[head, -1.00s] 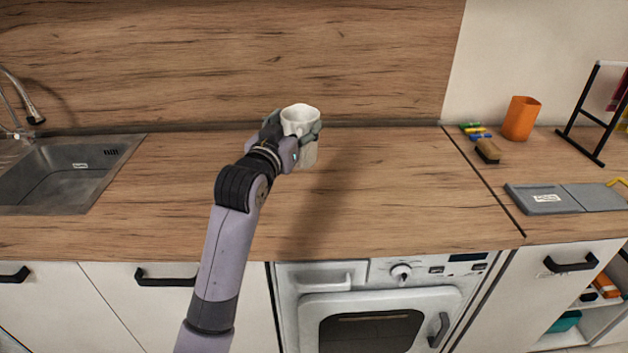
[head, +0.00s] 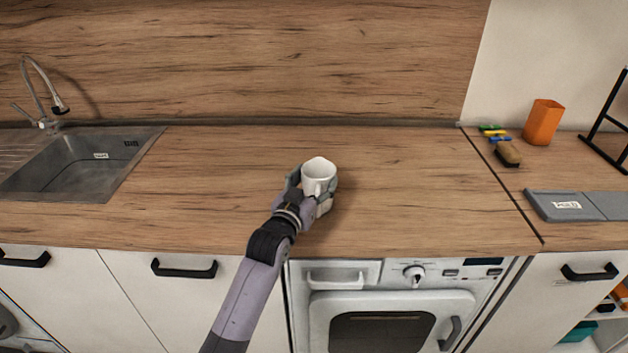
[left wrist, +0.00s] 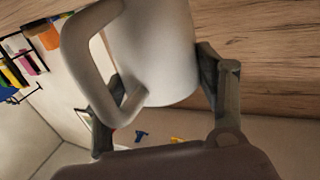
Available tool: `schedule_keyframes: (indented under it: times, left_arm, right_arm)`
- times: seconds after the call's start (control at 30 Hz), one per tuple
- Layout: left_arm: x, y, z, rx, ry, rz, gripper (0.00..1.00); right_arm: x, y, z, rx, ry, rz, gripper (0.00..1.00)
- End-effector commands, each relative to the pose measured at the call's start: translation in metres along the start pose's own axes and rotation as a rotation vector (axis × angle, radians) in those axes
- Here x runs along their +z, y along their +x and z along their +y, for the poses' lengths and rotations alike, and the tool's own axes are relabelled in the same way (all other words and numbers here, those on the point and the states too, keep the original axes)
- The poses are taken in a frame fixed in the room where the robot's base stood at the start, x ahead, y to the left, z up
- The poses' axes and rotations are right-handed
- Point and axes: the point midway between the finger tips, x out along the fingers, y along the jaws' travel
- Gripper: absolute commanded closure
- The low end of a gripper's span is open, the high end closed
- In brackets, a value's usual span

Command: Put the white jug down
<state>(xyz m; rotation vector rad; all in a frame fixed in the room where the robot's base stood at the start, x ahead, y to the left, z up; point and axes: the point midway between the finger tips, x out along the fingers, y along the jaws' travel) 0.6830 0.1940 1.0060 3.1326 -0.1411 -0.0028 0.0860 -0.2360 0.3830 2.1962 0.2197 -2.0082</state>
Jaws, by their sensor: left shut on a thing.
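The white jug (head: 319,174) is upright in my left gripper (head: 312,188), over the middle of the wooden worktop (head: 400,190). My left gripper is shut on the jug, with a finger on either side of its body. In the left wrist view the jug's white body (left wrist: 165,50) and its handle (left wrist: 88,60) fill the space between the fingers (left wrist: 155,100). I cannot tell whether its base touches the worktop, as the hand hides part of it. My right gripper is not in view.
A sink (head: 80,165) lies at the left. An orange cup (head: 543,122), a brush (head: 508,154) and a grey flat case (head: 570,206) are at the right. The worktop around the jug is clear. An oven (head: 390,318) is below its front edge.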

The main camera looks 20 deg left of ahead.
Motion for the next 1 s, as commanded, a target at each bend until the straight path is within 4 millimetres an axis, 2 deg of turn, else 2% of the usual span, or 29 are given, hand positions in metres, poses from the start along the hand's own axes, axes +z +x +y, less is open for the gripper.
schedule_keyframes:
  times: [0.27,0.3,0.57,0.97,1.0]
  left_arm:
    - [0.0016,0.0002,-0.0001,0.0,0.001,0.003,0.97]
    - [0.0028,0.0002,-0.0001,0.0,0.001,-0.001,0.34]
    - [0.0026,0.0002,-0.0001,0.0,0.001,-0.001,0.16]
    - [-0.0029,-0.0001,-0.0001,0.0,0.0,0.001,0.16]
    - [0.0001,-0.0045,-0.0002,0.0,0.001,0.0,0.16]
  right_arm:
    - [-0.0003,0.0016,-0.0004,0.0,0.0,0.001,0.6]
    - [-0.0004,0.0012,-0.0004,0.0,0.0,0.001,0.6]
    - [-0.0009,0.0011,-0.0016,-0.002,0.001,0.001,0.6]
    - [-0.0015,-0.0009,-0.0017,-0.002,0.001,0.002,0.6]
    - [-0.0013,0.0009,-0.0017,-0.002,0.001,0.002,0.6]
